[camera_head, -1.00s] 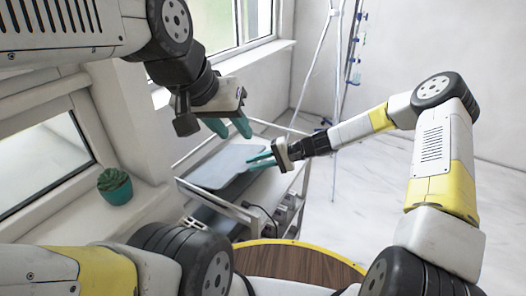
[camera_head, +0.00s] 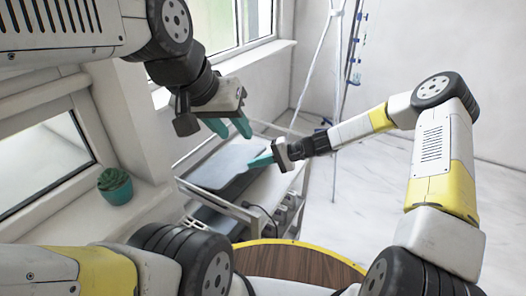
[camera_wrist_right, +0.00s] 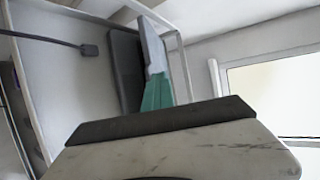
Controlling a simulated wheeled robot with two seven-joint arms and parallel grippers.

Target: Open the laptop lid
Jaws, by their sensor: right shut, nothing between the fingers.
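The laptop (camera_head: 222,163) lies on the trolley, its grey lid facing up. In the right wrist view its dark base (camera_wrist_right: 125,70) and grey lid (camera_wrist_right: 152,45) show edge-on with a wedge-like gap, so the lid looks partly raised. My right gripper (camera_head: 260,160) is shut with nothing between its teal fingers, at the laptop's right edge. In the right wrist view its fingertips (camera_wrist_right: 158,88) are close against the lid; contact is hard to tell. My left gripper (camera_head: 229,127) is open and empty, above and behind the laptop.
The metal trolley (camera_head: 247,216) has a raised rail around its top. A dark cable (camera_wrist_right: 55,42) lies on the trolley beside the laptop. A potted succulent (camera_head: 116,188) stands on the sill at left.

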